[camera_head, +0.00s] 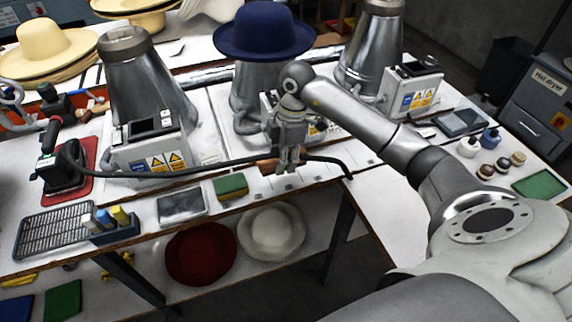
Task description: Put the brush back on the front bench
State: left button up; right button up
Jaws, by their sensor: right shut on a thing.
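My right gripper (288,163) points down over the front bench (222,208), in front of the middle press. It is shut on a brown wooden piece that looks like the brush (266,166). Only a short part of the brush shows, to the left of the fingers; the fingers hide the rest. It is low over the bench near the front edge, and I cannot tell whether it touches the top. My left gripper is not in view.
A blue hat (264,32) sits on the middle press. An iron (62,165) stands on a red mat.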

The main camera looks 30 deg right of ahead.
aim_at(286, 174)
jog(key=f, duration=0.1)
jog(key=w+d+f, duration=0.1)
jog(key=shift+w+d+f, duration=0.2)
jog(key=shift+d+f, duration=0.1)
notch_tip(286, 174, down, 3)
jog(key=shift+d+f+p, duration=0.1)
jog(key=shift+p, duration=0.45)
jog(key=shift+f, duration=0.15)
jog(key=o, duration=0.9)
jog(key=shift+r, duration=0.25)
jog(key=r, duration=0.4)
jog(key=d+r+b, duration=0.1)
jog(key=r, duration=0.6)
jog(key=shift+s+d+r+b, duration=0.2)
jog(key=shift+d+r+b, duration=0.15)
jog(key=shift+d, duration=0.05)
